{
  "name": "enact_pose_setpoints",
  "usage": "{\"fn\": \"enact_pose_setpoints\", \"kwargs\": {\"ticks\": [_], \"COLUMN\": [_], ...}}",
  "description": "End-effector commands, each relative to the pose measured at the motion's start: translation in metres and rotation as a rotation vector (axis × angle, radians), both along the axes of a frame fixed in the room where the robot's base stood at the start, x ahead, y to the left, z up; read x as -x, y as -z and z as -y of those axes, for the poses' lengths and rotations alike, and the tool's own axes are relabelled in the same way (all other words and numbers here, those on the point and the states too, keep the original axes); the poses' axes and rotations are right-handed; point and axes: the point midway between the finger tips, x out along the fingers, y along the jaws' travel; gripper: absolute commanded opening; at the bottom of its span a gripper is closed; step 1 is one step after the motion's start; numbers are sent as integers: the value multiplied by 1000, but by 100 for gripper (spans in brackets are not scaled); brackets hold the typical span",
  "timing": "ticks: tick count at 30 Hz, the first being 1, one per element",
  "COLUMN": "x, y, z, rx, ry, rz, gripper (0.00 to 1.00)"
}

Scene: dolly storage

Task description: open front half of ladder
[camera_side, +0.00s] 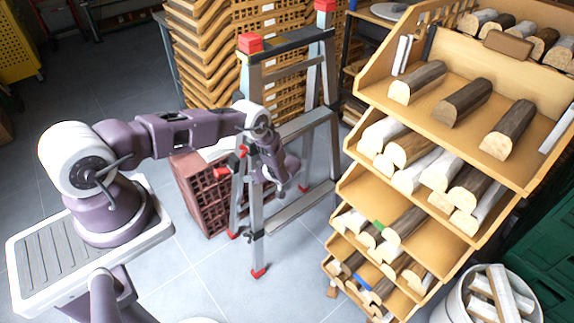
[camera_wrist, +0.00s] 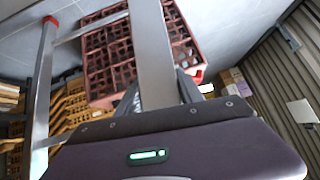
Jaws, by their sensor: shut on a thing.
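The ladder (camera_side: 254,95) is a grey metal A-frame with red caps and red feet, standing upright in the middle of the side view. Its near-side legs are a small way apart at the floor. I cannot tell exactly where along the rail the fingertips touch.
A reddish-brown crate (camera_side: 198,190) stands behind the ladder to the left. Stacked wooden crates (camera_side: 200,50) are at the back. A wooden log rack (camera_side: 435,115) is close on the right, with a white bucket (camera_side: 455,305) of logs before it. Grey floor (camera_side: 300,280) is clear in front.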

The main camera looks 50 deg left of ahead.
Motion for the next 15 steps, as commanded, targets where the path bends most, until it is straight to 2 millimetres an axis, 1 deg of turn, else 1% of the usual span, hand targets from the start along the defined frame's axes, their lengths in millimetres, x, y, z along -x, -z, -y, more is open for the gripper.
{"fn": "enact_pose_setpoints", "kwargs": {"ticks": [4, 15], "x": [0, 0], "y": [0, 0], "z": [8, 11], "rx": [2, 3], "ry": [0, 0], "rz": [1, 1], "gripper": [18, 18]}}
